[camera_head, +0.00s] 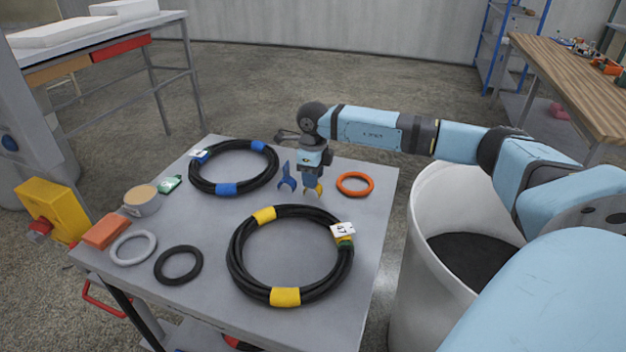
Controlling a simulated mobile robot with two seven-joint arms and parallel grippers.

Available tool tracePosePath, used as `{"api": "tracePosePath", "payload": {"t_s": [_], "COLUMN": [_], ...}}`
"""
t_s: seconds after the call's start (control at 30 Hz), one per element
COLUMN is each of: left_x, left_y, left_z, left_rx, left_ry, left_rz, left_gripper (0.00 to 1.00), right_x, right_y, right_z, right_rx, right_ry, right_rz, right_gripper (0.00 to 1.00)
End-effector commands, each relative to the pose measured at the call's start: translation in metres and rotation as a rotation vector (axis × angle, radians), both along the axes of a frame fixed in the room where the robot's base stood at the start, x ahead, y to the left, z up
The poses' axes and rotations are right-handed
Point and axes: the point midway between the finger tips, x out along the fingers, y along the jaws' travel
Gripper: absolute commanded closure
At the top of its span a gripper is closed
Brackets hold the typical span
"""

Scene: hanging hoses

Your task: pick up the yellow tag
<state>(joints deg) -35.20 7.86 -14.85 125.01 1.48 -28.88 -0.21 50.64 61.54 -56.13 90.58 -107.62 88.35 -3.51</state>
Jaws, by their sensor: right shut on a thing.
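The yellow tag (319,189) is a small yellow piece at the tip of my right gripper (313,184), low over the grey table. My right gripper points down and is shut on the tag, and its fingers hide part of it. I cannot tell whether the tag still touches the table. A blue fork-shaped piece (287,177) stands just left of the gripper. My left gripper is not in view.
On the grey table (205,240) lie a blue-banded hose coil (233,188), a yellow-banded hose coil (237,268), an orange ring (355,193), a grey ring (133,263) and a black ring (178,281). A white bin (400,300) stands to the right.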

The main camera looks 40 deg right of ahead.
Motion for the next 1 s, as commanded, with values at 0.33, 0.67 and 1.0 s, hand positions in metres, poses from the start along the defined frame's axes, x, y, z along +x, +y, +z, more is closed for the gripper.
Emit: {"api": "tracePosePath", "payload": {"t_s": [0.33,0.67,1.0], "left_x": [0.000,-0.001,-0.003], "left_y": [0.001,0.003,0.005], "left_z": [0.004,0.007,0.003], "left_rx": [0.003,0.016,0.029], "left_ry": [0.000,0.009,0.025], "left_rz": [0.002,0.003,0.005], "left_gripper": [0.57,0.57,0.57], "right_x": [0.000,0.001,0.000], "right_y": [0.000,0.000,0.000], "right_z": [0.030,0.116,0.185], "right_rx": [0.000,0.000,0.000], "right_ry": [-0.002,-0.004,-0.001], "right_rz": [0.000,0.000,0.000], "right_gripper": [0.85,0.85,0.85]}}
